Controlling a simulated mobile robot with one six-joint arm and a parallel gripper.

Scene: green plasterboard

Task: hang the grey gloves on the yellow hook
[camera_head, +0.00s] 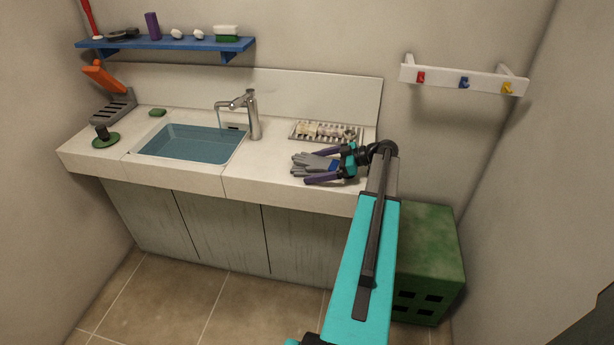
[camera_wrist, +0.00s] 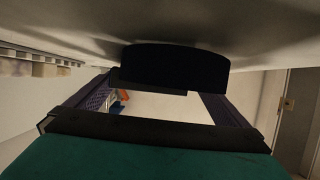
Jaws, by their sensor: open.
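The grey gloves (camera_head: 310,162) lie on the white countertop, right of the sink, in the head view. My gripper (camera_head: 309,168) is open and low over the counter, its purple fingers on either side of the gloves. Whether the fingers touch the gloves I cannot tell. The yellow hook (camera_head: 508,88) is the rightmost on the white wall rack at the upper right, and it is empty. In the wrist view my open gripper (camera_wrist: 150,105) shows its two fingers apart; I cannot make out the gloves there.
A red hook (camera_head: 421,77) and a blue hook (camera_head: 463,82) share the rack. A drying rack (camera_head: 326,132) lies behind the gloves. The sink (camera_head: 190,144) and faucet (camera_head: 250,112) are to the left. A green crate (camera_head: 428,260) stands below the hooks. A blue shelf (camera_head: 165,43) holds several items.

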